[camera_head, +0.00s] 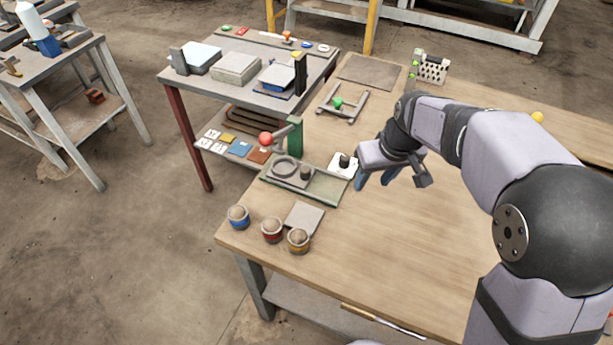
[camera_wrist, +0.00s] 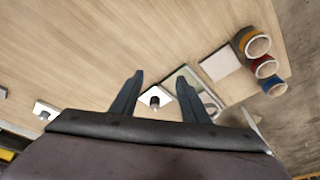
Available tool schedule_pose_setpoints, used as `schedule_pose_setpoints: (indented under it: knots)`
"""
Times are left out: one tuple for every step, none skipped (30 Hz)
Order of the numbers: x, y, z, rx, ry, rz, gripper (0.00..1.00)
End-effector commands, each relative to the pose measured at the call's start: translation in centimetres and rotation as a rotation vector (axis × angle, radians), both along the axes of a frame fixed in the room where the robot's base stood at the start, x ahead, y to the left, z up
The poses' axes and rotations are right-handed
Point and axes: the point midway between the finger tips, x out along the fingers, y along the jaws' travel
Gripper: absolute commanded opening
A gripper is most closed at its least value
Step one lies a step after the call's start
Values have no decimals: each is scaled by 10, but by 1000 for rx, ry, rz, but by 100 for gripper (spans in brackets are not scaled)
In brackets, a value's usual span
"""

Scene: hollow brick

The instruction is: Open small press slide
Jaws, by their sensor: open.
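A low green-edged tray (camera_head: 325,188) lies near the table's left edge, holding a grey plate with a ring (camera_head: 285,166) and a dark knob (camera_head: 306,173); it looks like the press slide, though I cannot be sure. A green post with a red ball (camera_head: 266,138) stands behind it. A white plate with a dark knob (camera_head: 344,160) sits at its right end. My gripper (camera_head: 375,182) is open and empty, above the table right of the tray. In the wrist view the white plate's knob (camera_wrist: 155,101) shows between the fingers, and the tray (camera_wrist: 181,77) is partly hidden by the right finger.
Blue, red and yellow-banded cups (camera_head: 238,217) stand at the front left corner near a grey square plate (camera_head: 304,218). A grey frame with a green knob (camera_head: 338,103) lies farther back. A screwdriver-like tool (camera_head: 380,320) lies at the front edge. The table's middle is clear.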

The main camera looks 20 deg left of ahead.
Motion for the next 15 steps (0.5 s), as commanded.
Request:
schedule_pose_setpoints:
  knots:
    - [6,32,-10,14,-19,64,42]
    - [9,47,-11,21,-29,97,42]
    - [12,67,-12,30,-43,138,42]
    - [13,80,-13,38,-53,164,42]
    - [14,93,-13,44,-63,190,42]
    - [14,108,-14,52,-72,220,42]
    - [14,117,-14,59,-79,238,42]
    - [14,126,-14,62,-85,257,42]
    - [14,135,-14,68,-92,276,42]
    - [13,141,-14,71,-96,287,42]
    - [13,146,-14,74,-99,297,42]
    - [13,151,-14,77,-102,307,42]
    - [12,154,-14,78,-104,312,42]
    - [12,155,-13,80,-106,316,42]
    - [12,157,-13,81,-107,319,42]
